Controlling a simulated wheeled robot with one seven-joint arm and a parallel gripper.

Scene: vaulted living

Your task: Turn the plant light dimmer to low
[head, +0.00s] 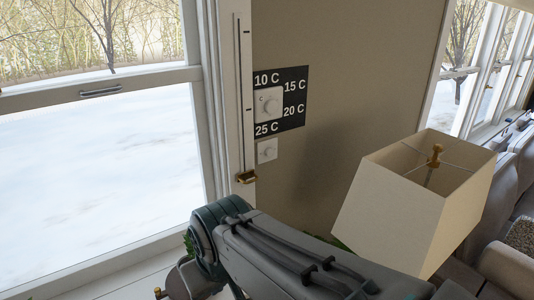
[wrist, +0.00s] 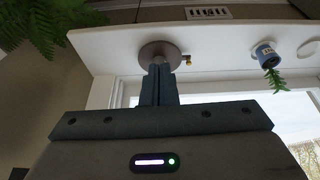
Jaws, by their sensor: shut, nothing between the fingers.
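A round grey-brown disc (wrist: 160,52) with a small brass knob (wrist: 187,61) at its edge sits on a white ledge in the wrist view. My gripper (wrist: 160,70) is shut, with its fingertips at the disc; I cannot tell whether they touch it. In the head view the brass knob (head: 158,293) shows at the bottom, beside my arm, which hides my fingers. A small white wall dial (head: 267,150) is below a thermostat dial (head: 268,102) on a black panel marked 10 C to 25 C. No label shows which is the plant light dimmer.
A fern (wrist: 45,25) and a small plant in a blue pot (wrist: 266,55) flank the disc in the wrist view. The white ledge (wrist: 110,45) runs along the window. A square lampshade (head: 410,200) stands right of my arm, near seats.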

